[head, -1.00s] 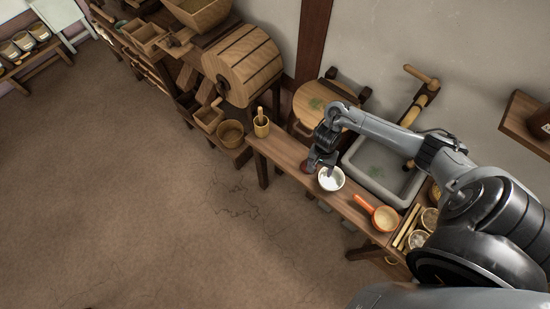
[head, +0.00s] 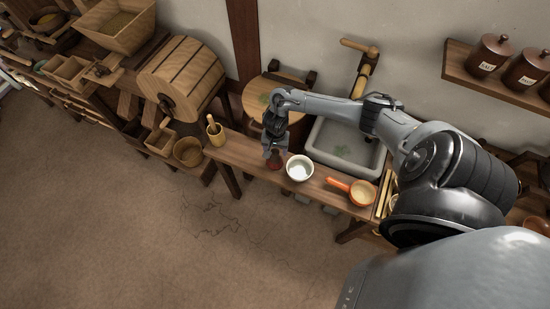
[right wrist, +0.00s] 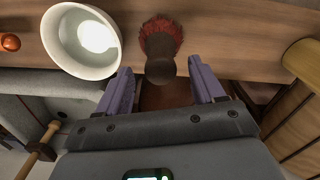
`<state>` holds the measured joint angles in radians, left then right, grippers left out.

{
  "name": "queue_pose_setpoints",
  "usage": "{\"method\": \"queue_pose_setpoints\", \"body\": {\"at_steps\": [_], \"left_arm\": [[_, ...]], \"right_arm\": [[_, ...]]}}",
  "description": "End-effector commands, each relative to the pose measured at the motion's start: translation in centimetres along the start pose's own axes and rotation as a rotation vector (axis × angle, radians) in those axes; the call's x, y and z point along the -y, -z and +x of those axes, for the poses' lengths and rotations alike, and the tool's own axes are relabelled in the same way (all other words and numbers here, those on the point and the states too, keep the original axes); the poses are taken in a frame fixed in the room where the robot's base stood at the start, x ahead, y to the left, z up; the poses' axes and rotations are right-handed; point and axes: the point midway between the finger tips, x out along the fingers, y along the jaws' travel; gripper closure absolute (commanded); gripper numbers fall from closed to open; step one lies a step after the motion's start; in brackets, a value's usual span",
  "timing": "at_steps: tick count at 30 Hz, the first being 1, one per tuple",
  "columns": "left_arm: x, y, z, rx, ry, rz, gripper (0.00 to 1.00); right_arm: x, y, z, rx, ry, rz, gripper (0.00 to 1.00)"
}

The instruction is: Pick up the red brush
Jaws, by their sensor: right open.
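The red brush (right wrist: 161,47) stands on the wooden bench, with red bristles and a dark brown round handle, in the right wrist view. Its handle end points toward my open right gripper (right wrist: 160,88), whose two purple fingers lie to either side of it, with nothing held. In the head view, the red brush (head: 275,161) shows as a small dark red patch just under my right gripper (head: 271,151). My arm hides part of it. My left gripper is not in view.
A white bowl (head: 299,168) stands close beside the brush on the bench (head: 240,153). An orange-handled pan (head: 361,193) lies further right. A wooden mortar with a pestle (head: 216,134) stands to the left. A grey sink (head: 345,150) is behind.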

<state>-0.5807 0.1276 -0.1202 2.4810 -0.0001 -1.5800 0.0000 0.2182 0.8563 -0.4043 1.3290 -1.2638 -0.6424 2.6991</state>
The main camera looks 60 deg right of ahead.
Motion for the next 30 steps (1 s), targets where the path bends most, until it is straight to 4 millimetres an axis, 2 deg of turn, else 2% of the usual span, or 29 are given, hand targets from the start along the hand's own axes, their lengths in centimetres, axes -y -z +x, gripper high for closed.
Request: {"method": "queue_pose_setpoints", "body": {"at_steps": [1,6,17,30], "left_arm": [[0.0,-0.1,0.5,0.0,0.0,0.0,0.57],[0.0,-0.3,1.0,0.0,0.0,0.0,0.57],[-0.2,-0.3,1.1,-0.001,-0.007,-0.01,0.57],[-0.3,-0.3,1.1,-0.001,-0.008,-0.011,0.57]], "right_arm": [[0.1,-0.1,1.0,0.001,-0.001,0.0,0.32],[0.1,-0.2,2.9,0.0,0.0,0.0,0.32],[0.1,-0.1,3.4,-0.001,0.0,0.0,0.32],[0.1,-0.1,3.4,-0.001,0.0,0.0,0.99]]}}
